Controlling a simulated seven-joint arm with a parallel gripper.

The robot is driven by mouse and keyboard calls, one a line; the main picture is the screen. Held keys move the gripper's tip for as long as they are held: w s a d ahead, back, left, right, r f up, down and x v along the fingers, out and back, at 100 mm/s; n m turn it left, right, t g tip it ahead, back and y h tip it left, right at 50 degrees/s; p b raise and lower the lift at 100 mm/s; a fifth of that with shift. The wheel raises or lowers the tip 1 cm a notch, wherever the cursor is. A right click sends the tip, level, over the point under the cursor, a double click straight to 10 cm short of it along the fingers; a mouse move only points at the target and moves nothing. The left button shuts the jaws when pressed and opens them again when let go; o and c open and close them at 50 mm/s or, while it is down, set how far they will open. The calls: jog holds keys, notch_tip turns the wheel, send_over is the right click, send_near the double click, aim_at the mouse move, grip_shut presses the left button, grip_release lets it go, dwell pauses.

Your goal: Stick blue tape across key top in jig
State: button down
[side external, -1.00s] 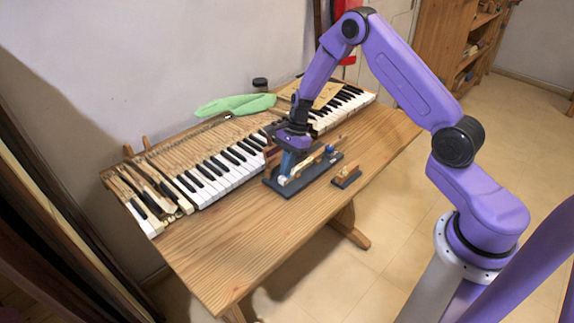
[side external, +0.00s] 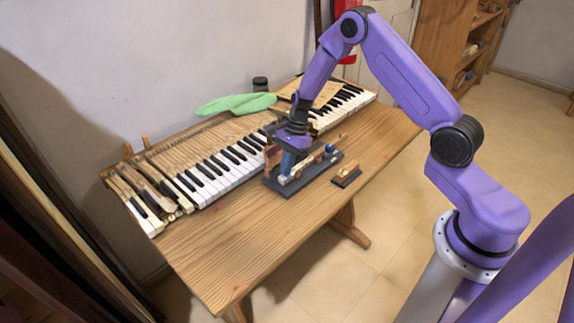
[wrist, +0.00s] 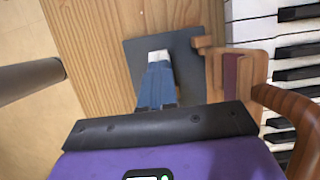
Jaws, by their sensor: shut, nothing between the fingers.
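The dark jig base (side external: 277,186) sits on the wooden table and also shows in the wrist view (wrist: 138,55). A key with a white end (side external: 284,180) lies along the jig; its white end also shows in the wrist view (wrist: 158,56). My gripper (side external: 286,172) points down over the jig, close to this white end. Its blue fingers (wrist: 156,80) are together, and no separate object shows between them. Whether they touch the key is unclear. A small blue item (side external: 330,149) is at the jig's far right end. I cannot make out tape on the key top.
A wooden stand (wrist: 216,72) rises beside the key in the jig. The piano keyboard (side external: 222,168) runs along the wall side. A small dark block with a wooden piece (side external: 346,176) lies right of the jig. A green cloth (side external: 236,104) lies behind. The table front (side external: 215,245) is clear.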

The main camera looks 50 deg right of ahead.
jog(key=shift+f, duration=0.1)
jog(key=c, duration=1.3)
grip_release()
jog(key=shift+c, duration=0.2)
jog(key=shift+r, duration=3.05)
